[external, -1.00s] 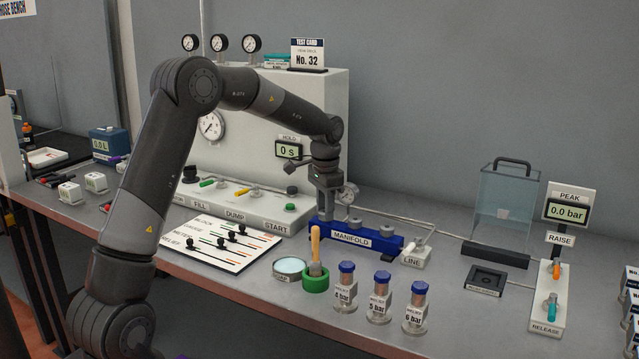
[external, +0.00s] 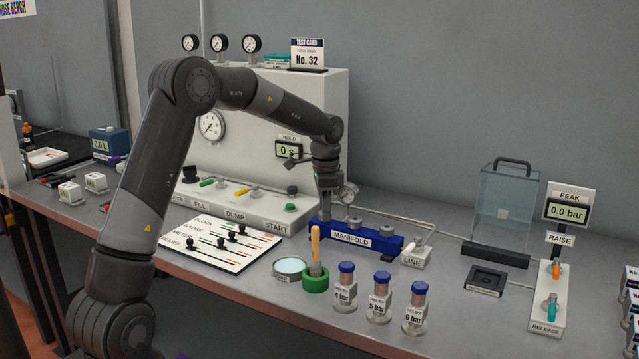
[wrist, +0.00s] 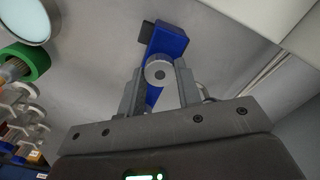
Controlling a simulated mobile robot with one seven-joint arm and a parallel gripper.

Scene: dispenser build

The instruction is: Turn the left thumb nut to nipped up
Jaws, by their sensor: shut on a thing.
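The blue manifold (external: 368,240) lies on the bench, with two grey thumb nuts, the middle one (external: 355,224) and the right one (external: 387,229), in plain view. My gripper (external: 325,217) points straight down over the manifold's left end and hides the left nut there. In the wrist view the left thumb nut (wrist: 159,70) is a round grey disc with a dark centre, on the blue block. My gripper's fingers (wrist: 160,80) stand on either side of it, shut on it. How tight the nut is cannot be seen.
A small gauge (external: 348,194) stands close behind the gripper. The LINE block (external: 416,256) is at the manifold's right end. A green holder (external: 315,280) with a wooden-handled brush and several blue-capped cartridges (external: 346,286) stand in front.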

